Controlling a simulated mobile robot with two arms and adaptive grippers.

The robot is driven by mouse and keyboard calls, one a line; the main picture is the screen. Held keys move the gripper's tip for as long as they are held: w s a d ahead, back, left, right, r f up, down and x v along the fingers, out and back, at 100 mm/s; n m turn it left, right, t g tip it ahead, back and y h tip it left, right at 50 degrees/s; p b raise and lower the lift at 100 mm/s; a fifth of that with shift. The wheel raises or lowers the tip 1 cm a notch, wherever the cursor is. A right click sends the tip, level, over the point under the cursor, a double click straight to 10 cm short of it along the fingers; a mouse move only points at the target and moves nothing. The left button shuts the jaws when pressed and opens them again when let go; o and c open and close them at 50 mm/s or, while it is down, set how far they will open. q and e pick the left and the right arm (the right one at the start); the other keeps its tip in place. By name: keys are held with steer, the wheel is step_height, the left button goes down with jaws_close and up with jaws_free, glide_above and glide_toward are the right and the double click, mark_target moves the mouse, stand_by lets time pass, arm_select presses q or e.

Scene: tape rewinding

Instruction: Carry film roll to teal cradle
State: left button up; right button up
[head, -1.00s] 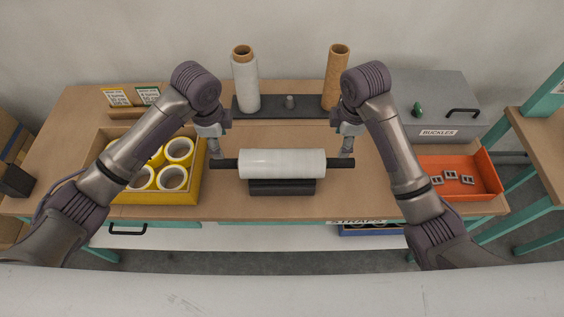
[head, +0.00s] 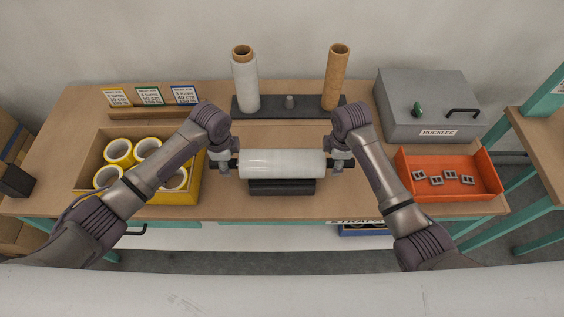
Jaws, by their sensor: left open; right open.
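The film roll (head: 283,164) is a white, shiny cylinder lying level, left to right, on a black stand (head: 282,187) in the middle of the bench. A dark bar sticks out of both ends of it. My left gripper (head: 227,164) is open at the bar's left end. My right gripper (head: 341,163) is open at the bar's right end. The grippers and wrists hide most of the bar ends, so I cannot tell whether the fingers touch the bar. I cannot make out a teal cradle on this bench.
Behind stand a white roll (head: 246,82) and a brown tube (head: 336,78) on a dark base. A yellow-fronted box (head: 160,197) of tape rolls is left. An orange tray (head: 475,190) and a grey buckles box (head: 428,100) are right. A teal-legged table (head: 545,140) stands further right.

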arm_select(q)
steer(key=shift+w+f, duration=0.15)
steer(key=shift+f, duration=0.9)
arm_select(e)
steer(key=shift+w+f, duration=0.15)
steer(key=shift+f, duration=0.85)
arm_select(q)
jaws_close()
arm_select(e)
jaws_close()
arm_select(q)
steer(key=shift+r, duration=0.1)
arm_select(e)
steer(key=shift+r, duration=0.1)
